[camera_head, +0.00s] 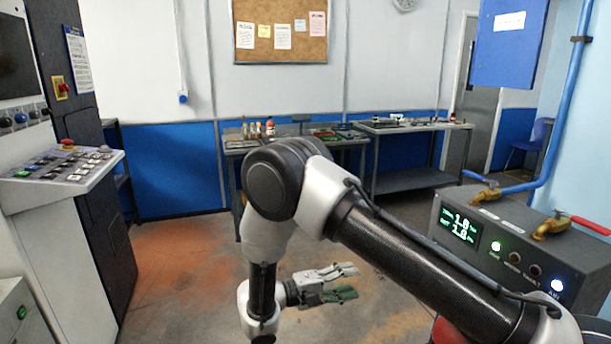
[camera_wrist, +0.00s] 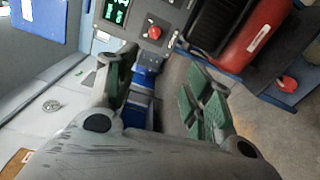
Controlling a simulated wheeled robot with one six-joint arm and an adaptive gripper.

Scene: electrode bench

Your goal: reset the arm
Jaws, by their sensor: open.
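My gripper (camera_head: 350,281) is at the end of my bent arm in the head view, low over the floor and pointing right. Its two fingers are apart, with nothing between them. In the wrist view my gripper (camera_wrist: 160,95) shows its two green-padded fingers spread wide, with a gap between them. No object is held.
A grey control box (camera_head: 512,245) with a green display and valves stands at the right. A button console (camera_head: 62,168) is at the left. Two workbenches (camera_head: 390,180) with small items stand at the back. A red cylinder (camera_wrist: 258,35) shows in the wrist view. Open floor (camera_head: 180,265) lies left of my arm.

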